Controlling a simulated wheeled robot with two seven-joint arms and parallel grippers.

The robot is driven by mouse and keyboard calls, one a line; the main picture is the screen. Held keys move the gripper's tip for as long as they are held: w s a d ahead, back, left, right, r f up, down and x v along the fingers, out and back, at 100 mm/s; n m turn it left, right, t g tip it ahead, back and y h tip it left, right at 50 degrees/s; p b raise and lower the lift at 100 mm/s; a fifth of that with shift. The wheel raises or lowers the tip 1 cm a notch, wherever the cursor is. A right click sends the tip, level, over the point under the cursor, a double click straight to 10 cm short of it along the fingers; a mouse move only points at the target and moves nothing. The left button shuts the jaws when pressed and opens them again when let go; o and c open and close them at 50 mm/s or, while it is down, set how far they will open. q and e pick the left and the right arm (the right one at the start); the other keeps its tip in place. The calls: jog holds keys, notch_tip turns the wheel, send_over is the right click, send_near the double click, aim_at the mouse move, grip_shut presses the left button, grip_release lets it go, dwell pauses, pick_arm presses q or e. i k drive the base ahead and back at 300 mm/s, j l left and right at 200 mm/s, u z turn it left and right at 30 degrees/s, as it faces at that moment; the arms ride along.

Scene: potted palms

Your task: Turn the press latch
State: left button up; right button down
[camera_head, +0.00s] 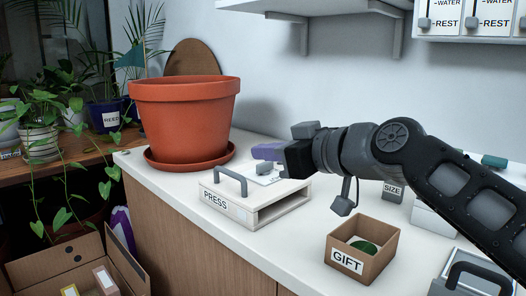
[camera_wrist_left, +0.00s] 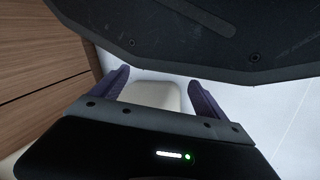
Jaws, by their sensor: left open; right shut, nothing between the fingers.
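The press (camera_head: 262,218) is a pale box with a PRESS label, a grey arched handle and an open front slot, standing on the white counter. A small grey latch-like part (camera_head: 273,188) shows on a light plate on its top. My right gripper (camera_head: 266,152) has purple fingers, shut and empty, just above and behind that part; I cannot tell whether they touch. The gripper body hides some of the press top. My left gripper (camera_wrist_left: 157,88) shows only in the left wrist view, its purple fingers apart with nothing held between them.
A large terracotta pot (camera_head: 184,115) in a saucer stands left of the press. A GIFT box (camera_head: 362,251) with a green item sits at front right, and a SIZE box (camera_head: 393,190) behind it. A cardboard box (camera_head: 120,262) is at lower left. Wall shelves hang above.

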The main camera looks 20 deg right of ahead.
aim_at(264, 169)
jog(key=k+j, duration=0.2)
jog(key=k, duration=0.3)
jog(key=k+j, duration=0.2)
jog(key=k, duration=0.25)
